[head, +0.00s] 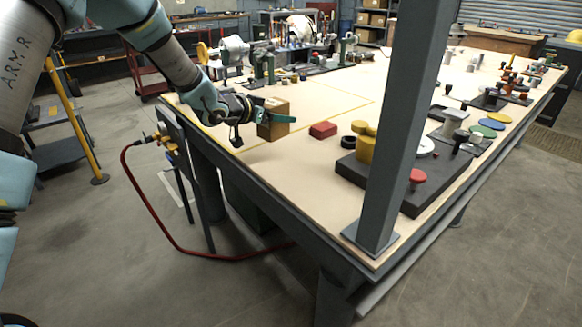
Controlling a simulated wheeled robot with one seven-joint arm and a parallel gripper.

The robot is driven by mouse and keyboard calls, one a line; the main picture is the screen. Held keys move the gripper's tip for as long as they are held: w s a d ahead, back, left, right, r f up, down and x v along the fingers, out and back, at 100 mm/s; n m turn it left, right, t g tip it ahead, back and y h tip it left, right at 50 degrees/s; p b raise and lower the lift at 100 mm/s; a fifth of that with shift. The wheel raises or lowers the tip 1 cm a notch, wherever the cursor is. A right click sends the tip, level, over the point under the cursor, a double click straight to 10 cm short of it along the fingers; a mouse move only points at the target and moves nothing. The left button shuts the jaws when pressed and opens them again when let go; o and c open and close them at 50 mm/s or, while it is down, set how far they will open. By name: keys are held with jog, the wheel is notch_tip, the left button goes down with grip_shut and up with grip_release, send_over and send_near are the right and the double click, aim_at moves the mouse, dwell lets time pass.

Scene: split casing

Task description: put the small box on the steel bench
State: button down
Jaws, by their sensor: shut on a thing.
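The small box (276,106), a light brown block, is in my gripper (278,119) above the near left part of the large bench (290,180). My gripper is shut on it, with a teal finger across its near side. The box's far side is hidden. I cannot tell whether its underside touches the bench top. The bench has a pale top and a dark grey steel frame. No other bench is clearly made of steel in this view.
A red block (323,130) lies right of the box. A dark plate with a yellow cylinder (364,150) and a grey post (399,130) stand further right. A yellow line marks the bench top. Bare top lies in front of the box.

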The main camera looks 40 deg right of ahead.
jog(key=s+d+r+m+g, duration=0.1)
jog(key=s+d+r+g, duration=0.1)
jog(key=s+d, duration=0.2)
notch_tip(320, 180, down, 5)
jog(key=shift+r, duration=0.15)
jog(key=shift+f, duration=2.2)
grip_release()
jog(key=shift+f, duration=0.1)
jog(key=shift+a, duration=0.1)
